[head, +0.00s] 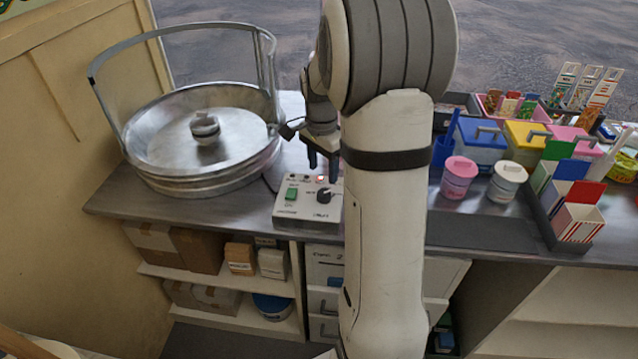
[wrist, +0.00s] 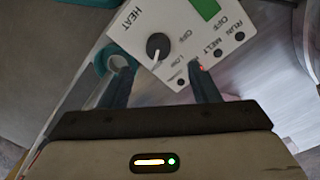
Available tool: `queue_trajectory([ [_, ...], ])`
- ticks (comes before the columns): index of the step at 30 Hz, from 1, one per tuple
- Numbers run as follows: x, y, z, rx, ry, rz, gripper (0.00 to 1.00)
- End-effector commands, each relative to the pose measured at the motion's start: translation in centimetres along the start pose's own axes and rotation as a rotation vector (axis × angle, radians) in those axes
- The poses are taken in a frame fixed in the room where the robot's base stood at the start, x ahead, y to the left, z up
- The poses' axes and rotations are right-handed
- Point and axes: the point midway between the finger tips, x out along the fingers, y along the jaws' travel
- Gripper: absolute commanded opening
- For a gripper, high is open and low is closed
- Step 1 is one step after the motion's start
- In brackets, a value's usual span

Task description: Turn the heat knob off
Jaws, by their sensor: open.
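The heat knob (wrist: 158,46) is a round black dial with a white pointer line, on a white control box (head: 307,213) at the counter's front edge. In the head view the knob (head: 324,195) is on the box's right side. In the wrist view the pointer is directed down, towards my gripper; the exact setting is hard to read. My gripper (head: 325,167) is open and empty above the back of the box. In the wrist view its two fingers (wrist: 158,82) lie either side of and short of the knob, apart from it.
A green switch (head: 291,193) and a lit red lamp (head: 320,179) are on the box. A large metal candy-floss bowl (head: 160,180) stands left. Pink (head: 459,176) and white (head: 507,181) tubs and several coloured boxes stand right, beyond my arm.

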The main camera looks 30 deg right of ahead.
Motion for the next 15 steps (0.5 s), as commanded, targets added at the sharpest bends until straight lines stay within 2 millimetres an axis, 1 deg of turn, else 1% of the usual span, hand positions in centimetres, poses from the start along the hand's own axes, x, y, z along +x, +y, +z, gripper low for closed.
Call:
queue_trajectory([
  [9,4.9,0.1,0.0,0.002,-0.003,0.004,0.55],
  [12,6.1,0.1,0.0,0.002,-0.002,0.002,0.55],
  [15,6.9,0.1,0.0,0.002,-0.001,0.001,0.55],
])
